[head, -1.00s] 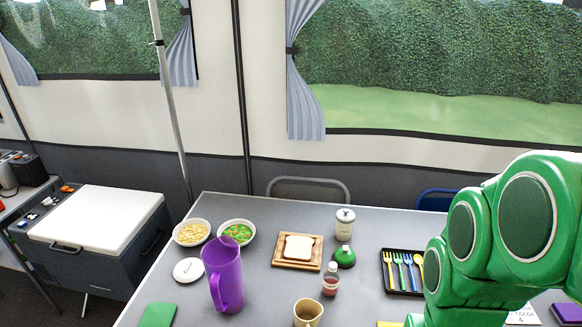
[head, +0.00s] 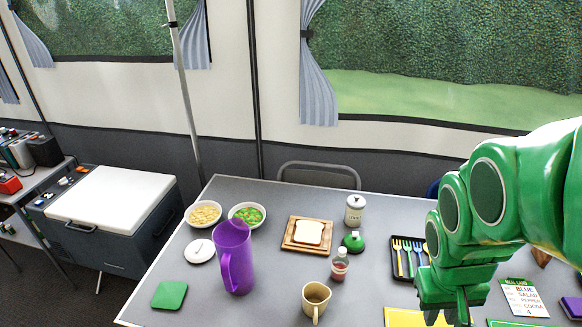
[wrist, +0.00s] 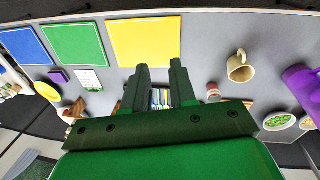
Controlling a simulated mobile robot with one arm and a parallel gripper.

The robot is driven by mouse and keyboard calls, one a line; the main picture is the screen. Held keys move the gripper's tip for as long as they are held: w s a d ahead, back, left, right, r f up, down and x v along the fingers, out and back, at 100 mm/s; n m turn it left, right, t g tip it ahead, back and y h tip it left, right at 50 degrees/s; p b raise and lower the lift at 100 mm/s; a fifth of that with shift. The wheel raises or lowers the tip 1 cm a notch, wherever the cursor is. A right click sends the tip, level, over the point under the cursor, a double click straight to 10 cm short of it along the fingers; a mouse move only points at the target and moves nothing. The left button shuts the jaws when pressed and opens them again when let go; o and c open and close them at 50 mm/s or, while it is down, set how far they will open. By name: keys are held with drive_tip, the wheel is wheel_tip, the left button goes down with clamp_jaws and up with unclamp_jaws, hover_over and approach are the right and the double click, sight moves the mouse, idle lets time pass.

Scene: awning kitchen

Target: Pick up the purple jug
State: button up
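The purple jug (head: 238,262) stands upright on the grey table, left of centre in the head view, its handle facing the near side. In the wrist view the jug (wrist: 303,88) is at the right edge, partly cut off. My gripper (head: 446,316) hangs over the right part of the table, well to the right of the jug. In the wrist view my gripper (wrist: 159,66) has its two fingers apart with nothing between them.
A beige mug (head: 315,298), a small bottle (head: 339,266) and a bread board (head: 290,246) lie between jug and gripper. Two bowls, one of them pale (head: 204,213), and a white lid (head: 199,251) are close behind the jug. A green mat (head: 169,295) lies left of it.

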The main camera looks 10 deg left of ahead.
drive_tip(key=w+a+f+n+t, duration=0.1)
drive_tip(key=w+f+n+t, duration=0.15)
drive_tip(key=w, duration=0.65)
drive_tip(key=w+a+f+n+t, duration=0.2)
drive_tip(key=w+n, duration=0.1)
drive_tip(key=w, duration=0.6)
drive_tip(key=w+a+f+n+t+y, duration=0.2)
drive_tip(key=w+a+f+n+y, duration=0.35)
drive_tip(key=a, duration=0.55)
drive_tip(key=n+g+y, duration=0.6)
drive_tip(key=g+y, duration=0.1)
drive_tip(key=y, duration=0.3)
approach(226, 275)
drive_tip(key=f+x, duration=0.1)
drive_tip(key=x, duration=0.4)
drive_tip(key=shift+w+x, duration=0.2)
drive_tip(key=shift+x, duration=3.4)
drive_tip(key=shift+f, duration=0.1)
drive_tip(key=shift+c, duration=0.4)
